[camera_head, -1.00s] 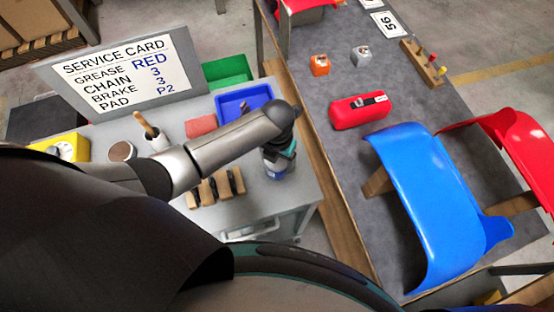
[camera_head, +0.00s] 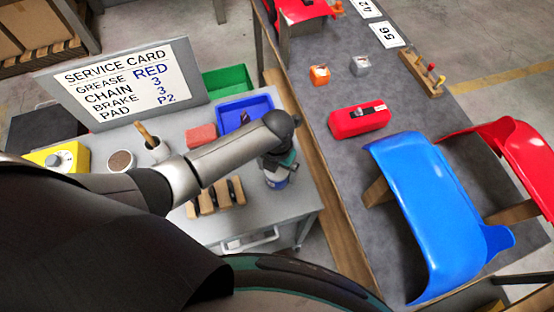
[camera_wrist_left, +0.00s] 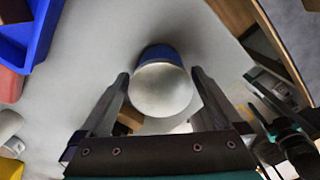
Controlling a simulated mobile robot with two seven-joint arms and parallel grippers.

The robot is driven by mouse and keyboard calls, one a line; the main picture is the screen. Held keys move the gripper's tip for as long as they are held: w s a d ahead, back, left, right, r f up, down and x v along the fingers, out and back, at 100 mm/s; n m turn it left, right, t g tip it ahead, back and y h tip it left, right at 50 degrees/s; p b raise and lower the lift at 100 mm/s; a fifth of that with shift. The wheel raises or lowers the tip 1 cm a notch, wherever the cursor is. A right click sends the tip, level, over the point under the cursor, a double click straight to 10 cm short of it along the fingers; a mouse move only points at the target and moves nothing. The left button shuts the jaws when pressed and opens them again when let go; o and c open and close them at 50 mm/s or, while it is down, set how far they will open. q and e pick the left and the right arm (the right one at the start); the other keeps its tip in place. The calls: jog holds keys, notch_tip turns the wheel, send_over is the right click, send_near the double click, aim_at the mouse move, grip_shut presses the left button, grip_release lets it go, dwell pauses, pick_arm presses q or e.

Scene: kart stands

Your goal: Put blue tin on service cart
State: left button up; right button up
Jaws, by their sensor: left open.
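The blue tin (camera_head: 275,181) stands upright on the service cart (camera_head: 275,212), near its right edge. In the left wrist view the tin (camera_wrist_left: 163,88) shows a pale round lid and a blue side. My left gripper (camera_head: 279,162) points down over the tin. Its two fingers are open, one on each side of the tin; I cannot tell whether either touches it. The gripper and wrist hide part of the tin in the head view.
The cart also holds a blue bin (camera_head: 240,110), a red block (camera_head: 202,135), wooden-backed pads (camera_head: 216,197), a cup with a brush (camera_head: 157,150) and a yellow box (camera_head: 60,158). A sign (camera_head: 125,82) stands behind. A workbench (camera_head: 330,100) is to the right.

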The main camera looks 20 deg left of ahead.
pick_arm(q)
notch_tip(320, 180, up, 12)
jog(key=p, duration=0.1)
jog(key=shift+p, duration=0.3)
jog(key=shift+s+f, duration=0.1)
dwell(0.5)
